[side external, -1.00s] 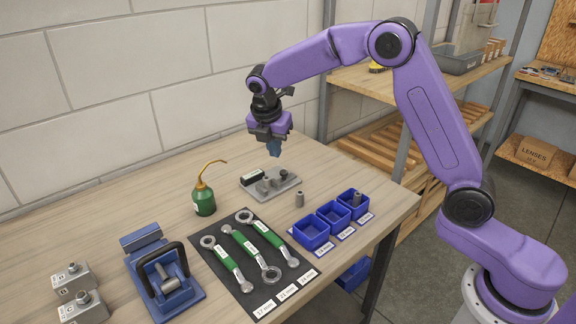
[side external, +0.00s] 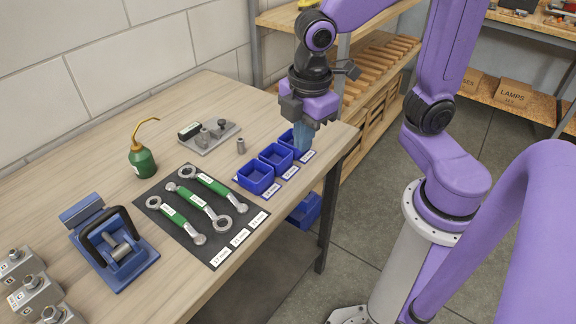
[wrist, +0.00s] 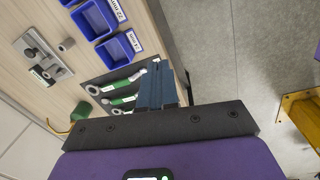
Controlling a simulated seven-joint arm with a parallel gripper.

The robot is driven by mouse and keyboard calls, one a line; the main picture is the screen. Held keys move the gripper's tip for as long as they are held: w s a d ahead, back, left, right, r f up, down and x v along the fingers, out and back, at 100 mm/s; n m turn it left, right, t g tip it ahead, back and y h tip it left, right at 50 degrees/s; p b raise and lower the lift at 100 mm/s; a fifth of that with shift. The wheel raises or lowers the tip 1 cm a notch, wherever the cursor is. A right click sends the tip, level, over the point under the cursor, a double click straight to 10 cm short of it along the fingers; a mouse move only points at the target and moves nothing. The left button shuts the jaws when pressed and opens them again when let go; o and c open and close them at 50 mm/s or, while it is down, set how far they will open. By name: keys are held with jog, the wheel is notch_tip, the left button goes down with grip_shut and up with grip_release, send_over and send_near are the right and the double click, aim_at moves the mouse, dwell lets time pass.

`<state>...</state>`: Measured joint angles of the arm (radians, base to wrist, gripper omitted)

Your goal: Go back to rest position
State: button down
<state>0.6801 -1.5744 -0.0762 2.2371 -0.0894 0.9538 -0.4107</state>
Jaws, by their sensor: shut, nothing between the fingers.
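My gripper (side external: 302,138) is shut with nothing between its blue fingers. In the side view it hangs above the table's right edge, its fingertips in front of the farthest blue bin (side external: 287,138). They hide part of that bin and whatever is inside it. In the wrist view the closed fingers (wrist: 157,88) point over the table edge, with the wrenches beside them and the floor to the right. I cannot tell the exact height of the fingertips above the bin.
Two more blue bins (side external: 256,176) stand along the edge. A metal socket (side external: 241,146), a grey fixture plate (side external: 210,138), a green oil can (side external: 142,162), a black mat (side external: 222,250) with wrenches and a blue vise (side external: 112,250) are on the table. Shelves (side external: 375,75) stand behind.

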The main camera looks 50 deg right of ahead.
jog(key=s+d+m, duration=0.1)
jog(key=s+d, duration=0.1)
jog(key=s, duration=0.3)
jog(key=s+d+f+m, duration=0.1)
jog(key=s+d+m, duration=0.1)
jog(key=s, duration=0.3)
jog(key=shift+s+d+f+g+y, duration=0.3)
jog(key=shift+s+d, duration=0.05)
jog(key=shift+s, duration=0.05)
